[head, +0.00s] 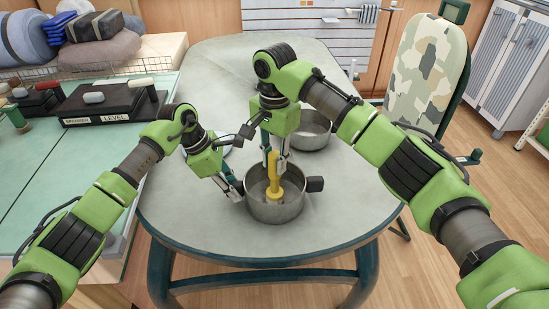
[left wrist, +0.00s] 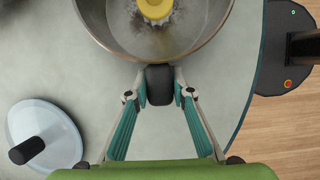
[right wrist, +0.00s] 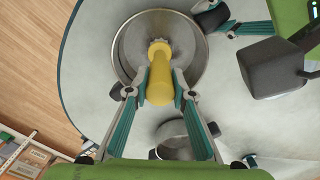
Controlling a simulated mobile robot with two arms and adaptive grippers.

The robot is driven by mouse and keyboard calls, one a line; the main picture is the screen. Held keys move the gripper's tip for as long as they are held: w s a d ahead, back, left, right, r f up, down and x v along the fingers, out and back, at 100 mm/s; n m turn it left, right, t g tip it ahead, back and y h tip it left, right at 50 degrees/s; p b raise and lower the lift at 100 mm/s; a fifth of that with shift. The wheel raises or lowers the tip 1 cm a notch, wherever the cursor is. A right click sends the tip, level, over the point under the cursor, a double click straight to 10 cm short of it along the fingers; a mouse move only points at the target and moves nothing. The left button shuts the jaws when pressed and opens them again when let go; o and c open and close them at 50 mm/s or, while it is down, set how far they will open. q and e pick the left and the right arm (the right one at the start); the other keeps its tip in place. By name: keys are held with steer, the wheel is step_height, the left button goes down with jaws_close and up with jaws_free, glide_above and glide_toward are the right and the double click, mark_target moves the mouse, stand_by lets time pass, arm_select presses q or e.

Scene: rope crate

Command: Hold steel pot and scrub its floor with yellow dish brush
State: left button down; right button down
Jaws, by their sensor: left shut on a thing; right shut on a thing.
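The steel pot (head: 276,212) stands upright near the front edge of the table. My left gripper (head: 238,192) is shut on its black side handle, which shows between the fingers in the left wrist view (left wrist: 160,86). My right gripper (head: 275,160) is shut on the yellow dish brush (head: 273,178) and holds it upright, head down inside the pot. The left wrist view shows the yellow brush head (left wrist: 154,9) low in the pot, near a dark smudge (left wrist: 158,44) on the grey floor. Whether the bristles touch the floor is hard to tell.
A second steel pot (head: 312,132) stands behind on the table. A pale round lid with a black knob (left wrist: 43,137) lies beside my left gripper. A green-topped bench (head: 50,165) with a box marked LEVEL is at left. An ironing board (head: 425,75) stands at right. The table's right side is clear.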

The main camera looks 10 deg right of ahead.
steer(key=shift+d+f, duration=0.1)
steer(key=shift+d, duration=0.65)
steer(key=shift+a, duration=0.15)
steer(key=a, duration=0.3)
stand_by(0.7)
steer(key=shift+d, duration=0.2)
stand_by(0.5)
steer(key=shift+d, duration=1.45)
